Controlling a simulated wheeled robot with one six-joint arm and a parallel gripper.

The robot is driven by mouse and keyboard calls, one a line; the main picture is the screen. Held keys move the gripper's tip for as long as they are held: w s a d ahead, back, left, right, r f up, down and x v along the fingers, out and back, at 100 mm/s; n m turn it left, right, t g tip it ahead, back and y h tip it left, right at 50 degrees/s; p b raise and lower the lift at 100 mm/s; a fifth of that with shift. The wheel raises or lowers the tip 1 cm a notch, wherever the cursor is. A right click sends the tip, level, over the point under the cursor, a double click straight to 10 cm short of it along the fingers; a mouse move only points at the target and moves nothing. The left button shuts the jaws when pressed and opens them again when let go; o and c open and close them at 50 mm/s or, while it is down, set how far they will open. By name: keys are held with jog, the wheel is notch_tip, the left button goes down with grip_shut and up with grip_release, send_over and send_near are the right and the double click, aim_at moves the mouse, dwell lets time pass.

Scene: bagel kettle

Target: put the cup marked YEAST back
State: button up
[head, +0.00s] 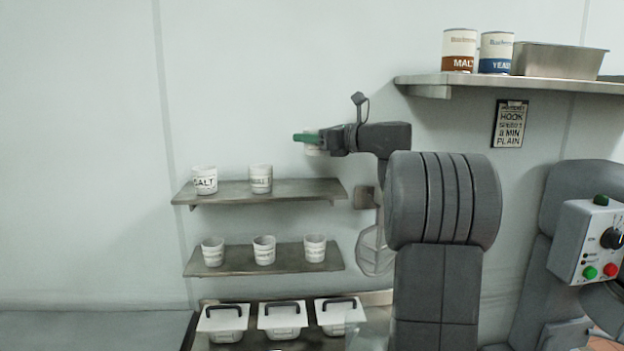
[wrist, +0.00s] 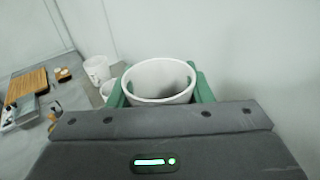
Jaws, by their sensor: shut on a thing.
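In the head view my gripper (head: 306,139) is in front of the wall, above the right end of the upper small shelf (head: 318,189). Its green fingers are shut on a white cup (head: 312,151), mostly hidden behind them. In the wrist view the same cup (wrist: 159,82) is upright between the green fingers, its open rim towards the camera. No label on it shows, so I cannot read whether it says YEAST. The upper shelf holds a cup whose label looks like SALT (head: 205,181) and another cup (head: 261,179) with unclear lettering. The shelf's right part is bare.
The lower shelf (head: 330,264) holds three cups. Three lidded bins (head: 282,320) stand below. A high shelf (head: 430,79) at right bears a MALT can (head: 459,50), a YEAST can (head: 495,52) and a metal pan (head: 558,60). A control box (head: 590,240) is at far right.

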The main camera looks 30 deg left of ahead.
aim_at(311, 153)
jog(key=f, duration=0.4)
jog(key=shift+s+d, duration=0.1)
jog(key=shift+s, duration=0.1)
jog(key=shift+f+p, duration=0.55)
jog(key=shift+f, duration=1.75)
jog(key=shift+f, duration=0.2)
jog(key=o, duration=1)
jog(key=shift+c, duration=0.2)
jog(key=shift+r, duration=0.15)
